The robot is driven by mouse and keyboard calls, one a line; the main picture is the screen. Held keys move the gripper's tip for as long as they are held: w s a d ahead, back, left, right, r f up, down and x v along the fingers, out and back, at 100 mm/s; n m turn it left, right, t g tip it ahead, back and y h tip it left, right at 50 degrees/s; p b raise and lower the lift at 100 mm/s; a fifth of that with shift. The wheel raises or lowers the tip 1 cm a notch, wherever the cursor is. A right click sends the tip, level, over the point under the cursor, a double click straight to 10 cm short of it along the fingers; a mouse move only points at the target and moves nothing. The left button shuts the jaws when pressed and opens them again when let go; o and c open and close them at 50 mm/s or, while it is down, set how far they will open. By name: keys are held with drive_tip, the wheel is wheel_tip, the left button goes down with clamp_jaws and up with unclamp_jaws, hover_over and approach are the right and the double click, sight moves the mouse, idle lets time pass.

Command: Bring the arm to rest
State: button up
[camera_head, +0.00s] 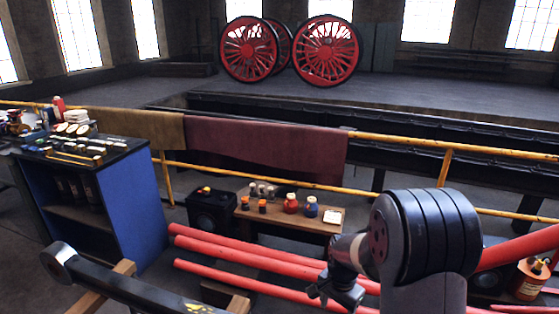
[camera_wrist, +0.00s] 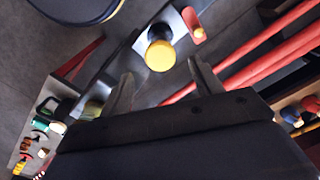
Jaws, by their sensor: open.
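My arm rises at the lower right of the head view, its dark rounded joint housing in front of the red rails. My gripper (camera_head: 335,292) hangs at the end of the arm, just above the long red rods. In the wrist view my gripper (camera_wrist: 160,85) shows two fingers standing well apart with nothing between them. A yellow-topped round knob (camera_wrist: 160,55) on a pale plate lies beyond the fingertips, apart from them.
Long red rods (camera_head: 250,262) lie below my gripper. A low wooden bench (camera_head: 290,220) with small bottles stands behind. A blue cabinet (camera_head: 130,205) with parts on top is at left. A yellow railing (camera_head: 420,146) carries cloths. A dark bar (camera_head: 125,288) lies at front left.

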wheel_tip(320, 180, down, 9)
drive_tip(key=shift+f+b, duration=0.15)
drive_tip(key=shift+b, duration=0.6)
